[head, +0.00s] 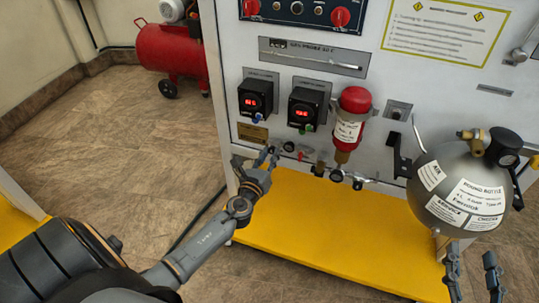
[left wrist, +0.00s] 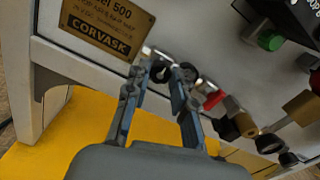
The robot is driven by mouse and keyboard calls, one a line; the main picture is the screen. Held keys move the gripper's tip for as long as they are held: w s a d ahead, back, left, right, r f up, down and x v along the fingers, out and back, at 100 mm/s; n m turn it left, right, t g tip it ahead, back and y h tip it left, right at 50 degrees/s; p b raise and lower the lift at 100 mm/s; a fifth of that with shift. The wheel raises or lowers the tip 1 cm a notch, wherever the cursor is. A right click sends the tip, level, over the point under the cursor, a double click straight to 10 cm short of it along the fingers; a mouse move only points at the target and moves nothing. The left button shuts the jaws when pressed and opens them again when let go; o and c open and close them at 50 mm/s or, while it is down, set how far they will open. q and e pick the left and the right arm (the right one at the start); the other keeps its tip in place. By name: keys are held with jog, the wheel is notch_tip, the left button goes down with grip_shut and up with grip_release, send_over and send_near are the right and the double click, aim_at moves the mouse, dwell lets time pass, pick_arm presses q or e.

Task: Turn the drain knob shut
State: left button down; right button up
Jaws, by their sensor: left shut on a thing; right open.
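My left gripper (head: 268,156) is at the lower left of the white panel. In the left wrist view its two fingertips (left wrist: 166,72) are closed around a small black knob (left wrist: 161,73), partly hidden by the fingers. No label that names the drain knob can be read, so I cannot tell its turn position. A second dark round fitting (left wrist: 188,70) is right beside the right fingertip; it also shows in the head view (head: 289,146). My right gripper (head: 472,274) is open and empty at the lower right, below the round bottle.
A red knob (left wrist: 214,98) and brass fittings (left wrist: 240,117) continue rightward along the panel's bottom. A red cylinder (head: 354,108) hangs above them. A silver round bottle (head: 462,185) stands at right. The yellow shelf (head: 320,232) below is clear.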

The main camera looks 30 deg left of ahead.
pick_arm(q)
jog(key=shift+f, duration=0.1)
jog(key=c, duration=1.1)
grip_release()
jog(key=shift+s+d, duration=0.1)
jog(key=shift+s, duration=0.15)
jog(key=v, duration=1.1)
jog(key=shift+s, duration=0.2)
